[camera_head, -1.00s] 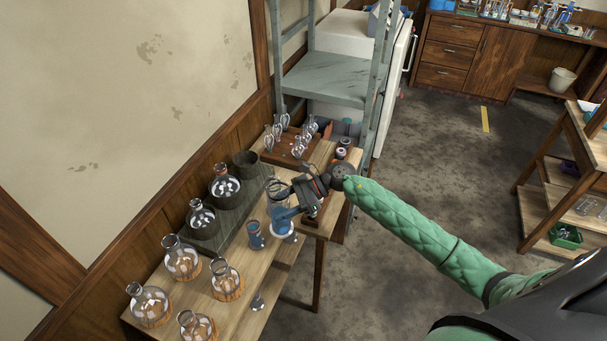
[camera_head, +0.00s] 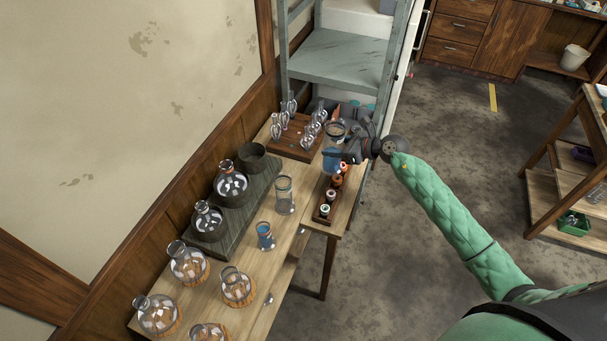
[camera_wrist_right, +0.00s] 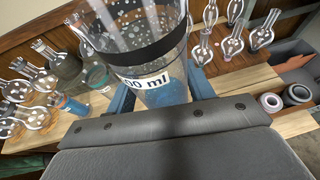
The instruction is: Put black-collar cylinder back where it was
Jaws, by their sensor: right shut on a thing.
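My right gripper (camera_head: 338,157) is shut on the black-collar cylinder (camera_head: 335,133). It is a clear glass vessel, held roughly upright at the far right part of the table. In the right wrist view the cylinder (camera_wrist_right: 140,55) shows its black band, a white "ml" label and blue contents between the fingers. Its base is hidden by the gripper, so I cannot tell whether it touches the table. My left gripper is not in view.
A wooden rack (camera_head: 322,215) with several small vials lies just in front of the gripper. A wooden tray (camera_head: 279,147) of small flasks is to its left. Large flasks (camera_head: 188,263) fill the left side. A metal shelf (camera_head: 340,62) rises behind.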

